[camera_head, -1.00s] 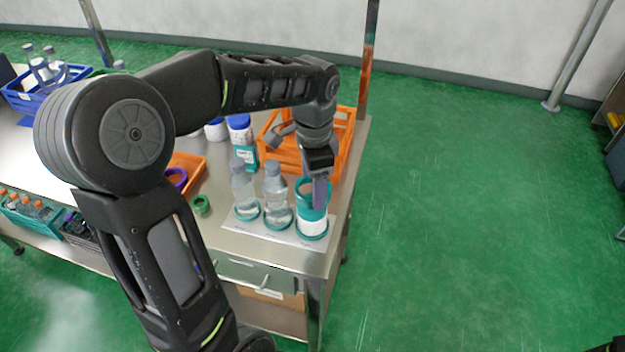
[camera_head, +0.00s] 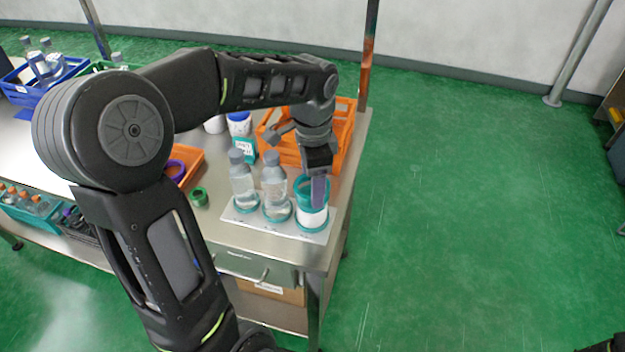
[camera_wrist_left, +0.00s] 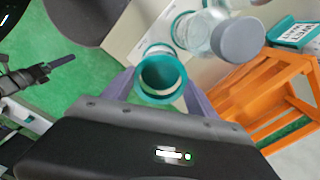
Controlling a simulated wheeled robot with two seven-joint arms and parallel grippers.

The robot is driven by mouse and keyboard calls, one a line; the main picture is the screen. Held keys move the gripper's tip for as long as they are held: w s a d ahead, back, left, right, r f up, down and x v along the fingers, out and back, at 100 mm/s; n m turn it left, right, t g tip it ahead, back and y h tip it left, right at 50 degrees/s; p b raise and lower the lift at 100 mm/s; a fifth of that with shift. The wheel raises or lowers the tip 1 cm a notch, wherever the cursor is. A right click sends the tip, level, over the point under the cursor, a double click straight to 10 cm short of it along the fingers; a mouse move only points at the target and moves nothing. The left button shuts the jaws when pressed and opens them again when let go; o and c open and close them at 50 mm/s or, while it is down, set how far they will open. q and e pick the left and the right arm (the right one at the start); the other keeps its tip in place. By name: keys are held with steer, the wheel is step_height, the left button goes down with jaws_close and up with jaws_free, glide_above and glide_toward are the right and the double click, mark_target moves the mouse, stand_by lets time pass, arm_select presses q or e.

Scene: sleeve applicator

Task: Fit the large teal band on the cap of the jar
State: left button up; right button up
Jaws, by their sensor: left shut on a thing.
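The jar (camera_head: 312,217) is white and stands at the right end of a pale plate (camera_head: 288,232), with a teal ring around its foot. The large teal band (camera_head: 303,201) is at the top of the jar. My left gripper (camera_head: 318,190) points down there and is shut on the band. In the left wrist view, the band (camera_wrist_left: 150,92) lies between the two purple-grey fingers (camera_wrist_left: 162,92). The cap is hidden, and I cannot tell how far the band surrounds it. A dark part of my right arm shows at the bottom right corner; its fingertips cannot be made out.
Two clear bottles (camera_head: 243,190) with grey caps (camera_wrist_left: 238,40) stand on the plate, left of the jar. An orange crate (camera_head: 345,130) is behind my gripper. A small green ring (camera_head: 199,197) and an orange tray (camera_head: 190,163) lie left. The bench's right edge is close.

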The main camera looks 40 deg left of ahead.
arm_select(q)
steer(key=shift+f, duration=0.15)
stand_by(0.4)
steer(key=shift+f+b, duration=1)
steer(key=shift+f, duration=0.25)
steer(key=o, duration=1.5)
steer(key=shift+r+p, duration=0.3)
steer(key=shift+r, duration=0.05)
steer(key=shift+r+p, duration=4.1)
steer(key=shift+r, duration=1.1)
